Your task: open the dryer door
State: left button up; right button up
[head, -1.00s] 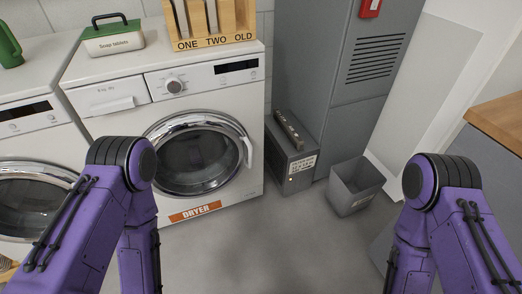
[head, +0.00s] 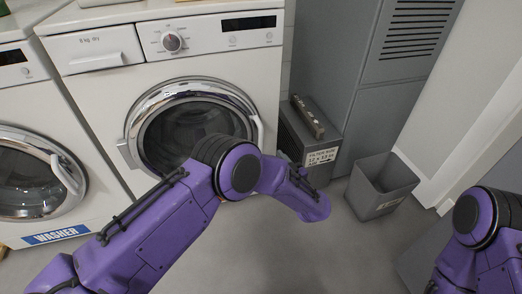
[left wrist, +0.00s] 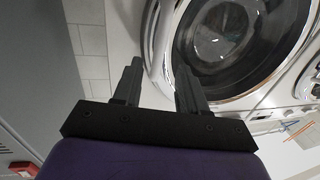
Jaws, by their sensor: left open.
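The white dryer (head: 100,90) stands in front of me. Its round door (head: 190,130), with a chrome rim and dark glass, looks shut. The pale door handle (head: 257,132) is on the rim's right side, just above my left arm, which crosses in front of the dryer's lower part. In the left wrist view the picture is turned over, and the dryer door (left wrist: 225,35) is at the top. My left gripper (left wrist: 158,68) is open there, its two fingers pointing at the left side of the chrome rim; I cannot tell whether they touch it. My right gripper is out of view.
The washer (head: 40,180) stands left of the dryer. To the right are a grey box (head: 310,145), a grey bin (head: 382,185) and a tall grey cabinet (head: 400,90). The grey floor (head: 300,260) between the dryer and me is clear.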

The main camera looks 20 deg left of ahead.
aim_at(262, 143)
pick_arm(q)
jog(key=b+x, duration=0.2)
jog(key=x, duration=0.6)
jog(key=shift+w+a+f+b, duration=0.15)
jog(key=shift+w+a+b, duration=0.1)
jog(key=shift+a+b, duration=0.05)
jog(key=shift+w+a, duration=0.35)
grip_shut()
